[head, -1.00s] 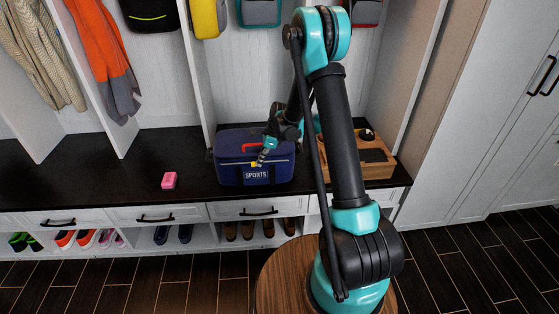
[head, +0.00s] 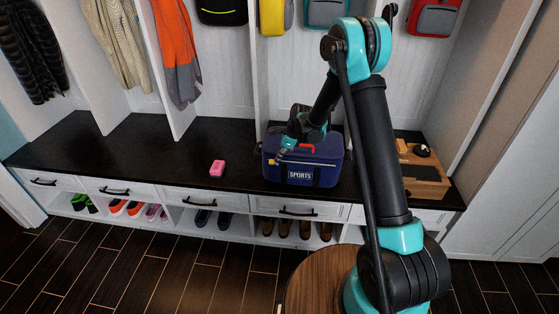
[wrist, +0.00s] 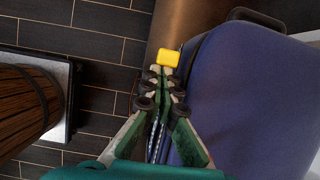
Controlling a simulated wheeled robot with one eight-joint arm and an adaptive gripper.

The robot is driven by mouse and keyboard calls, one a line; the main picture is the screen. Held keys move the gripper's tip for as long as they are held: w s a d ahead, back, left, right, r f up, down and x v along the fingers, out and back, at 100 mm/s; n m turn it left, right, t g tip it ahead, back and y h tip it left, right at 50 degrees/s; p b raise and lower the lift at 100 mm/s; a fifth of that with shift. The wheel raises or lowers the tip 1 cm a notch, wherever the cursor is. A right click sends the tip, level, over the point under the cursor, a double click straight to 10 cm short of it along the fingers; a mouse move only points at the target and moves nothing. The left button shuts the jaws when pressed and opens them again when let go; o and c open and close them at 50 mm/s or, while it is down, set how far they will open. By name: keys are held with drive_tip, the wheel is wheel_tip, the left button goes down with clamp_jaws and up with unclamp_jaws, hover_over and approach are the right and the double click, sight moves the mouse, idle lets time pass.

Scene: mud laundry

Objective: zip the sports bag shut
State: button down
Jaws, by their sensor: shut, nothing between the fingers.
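The blue sports bag (head: 328,175) stands on the dark bench, its SPORTS label facing front and a red handle (head: 306,148) on top. It fills the right of the wrist view (wrist: 255,95). My gripper (head: 280,157) is at the bag's front left upper edge. In the wrist view its fingers (wrist: 162,82) are shut and empty. A yellow pull tab (wrist: 167,57) shows just beyond the fingertips. A pale zip track (wrist: 154,138) runs below, between the fingers. The fingers hide part of the track, so I cannot tell if they touch the tab.
A wooden tray (head: 424,180) with small items stands to the right. A round wooden table (head: 315,285) is in front. Shoes fill the cubbies below.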

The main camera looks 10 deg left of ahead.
drive_tip(key=shift+r, duration=0.1)
drive_tip(key=v, duration=1.1)
drive_tip(key=s+d+r+n+t, duration=0.1)
drive_tip(key=s+d+r+n, duration=0.4)
drive_tip(key=d, duration=0.3)
drive_tip(key=s+d+n+t+h, duration=0.1)
drive_tip(key=s+d+n+h, duration=0.1)
drive_tip(key=s+d+n, duration=0.4)
drive_tip(key=s+d+f+n+t+h, duration=0.1)
drive_tip(key=s+d+n+t+h, duration=0.1)
drive_tip(key=s+d+n, duration=0.5)
drive_tip(key=s+d, duration=0.6)
drive_tip(key=s, duration=0.6)
drive_tip(key=shift+s+f, duration=0.35)
drive_tip(key=shift+s, duration=0.05)
